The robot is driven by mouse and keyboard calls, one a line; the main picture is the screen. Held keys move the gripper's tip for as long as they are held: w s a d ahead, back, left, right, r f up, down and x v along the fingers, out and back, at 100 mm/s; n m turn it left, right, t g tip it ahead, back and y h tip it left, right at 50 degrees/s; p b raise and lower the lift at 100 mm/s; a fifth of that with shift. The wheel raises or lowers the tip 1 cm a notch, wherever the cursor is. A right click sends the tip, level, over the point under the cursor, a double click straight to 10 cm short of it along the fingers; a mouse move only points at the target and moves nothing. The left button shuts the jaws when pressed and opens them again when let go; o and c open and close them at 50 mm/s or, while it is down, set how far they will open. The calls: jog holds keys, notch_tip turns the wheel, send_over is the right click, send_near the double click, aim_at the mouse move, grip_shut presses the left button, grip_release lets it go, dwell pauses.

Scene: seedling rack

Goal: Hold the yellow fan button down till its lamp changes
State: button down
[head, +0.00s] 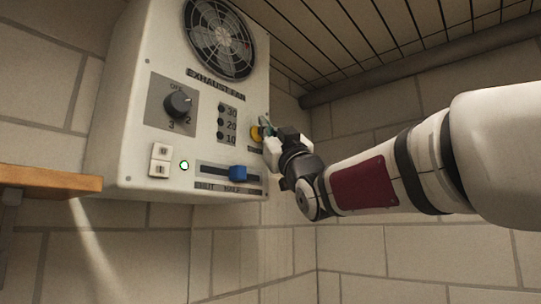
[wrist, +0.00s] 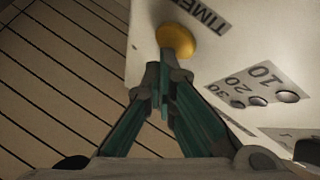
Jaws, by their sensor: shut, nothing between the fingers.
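The yellow button (wrist: 177,40) is a round knob on the white exhaust fan panel, beside the "TIMER" label in the wrist view. In the head view the yellow button (head: 256,133) is partly hidden by my gripper (head: 266,128). My gripper is shut and empty, and its fingertips also show in the wrist view (wrist: 166,72), pointing at the button. The tips overlap the button's lower edge there; I cannot tell whether they touch or press it. A small green lamp (head: 184,165) glows at the lower part of the panel.
A wooden shelf (head: 45,178) is at left. Brick walls surround it; below the panel is clear.

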jog(key=shift+s+d, duration=0.3)
jog(key=shift+d, duration=0.05)
jog(key=shift+s+d+b, duration=0.35)
jog(key=shift+s+d, duration=0.45)
jog(key=shift+d, duration=0.2)
jog(key=shift+s+d+b, duration=0.35)
jog(key=shift+s+d, duration=0.4)
jog(key=shift+d, duration=0.25)
